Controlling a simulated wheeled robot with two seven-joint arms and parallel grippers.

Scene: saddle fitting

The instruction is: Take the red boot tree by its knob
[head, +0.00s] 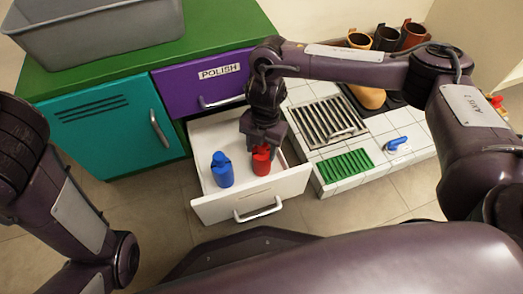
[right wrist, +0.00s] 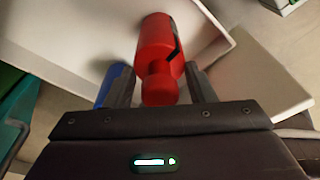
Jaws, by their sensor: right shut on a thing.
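The red boot tree (head: 261,161) stands in the open white drawer (head: 290,184), to the right of a blue boot tree (head: 222,170). My right gripper (head: 262,146) reaches down over it from above. In the right wrist view the red boot tree (right wrist: 155,45) lies between the two fingers, and its round knob (right wrist: 160,90) is at the palm end. The right gripper is shut on the knob. Part of the blue boot tree (right wrist: 112,84) shows behind one finger. My left arm is at the left of the head view, but its gripper is not visible.
A purple drawer front labelled POLISH (head: 205,82) and a teal door (head: 112,128) are behind the drawer. A grey bin (head: 100,35) stands on the green top. To the right, a tiled counter holds a metal grate (head: 328,122), a green ribbed mat (head: 345,166) and several boots.

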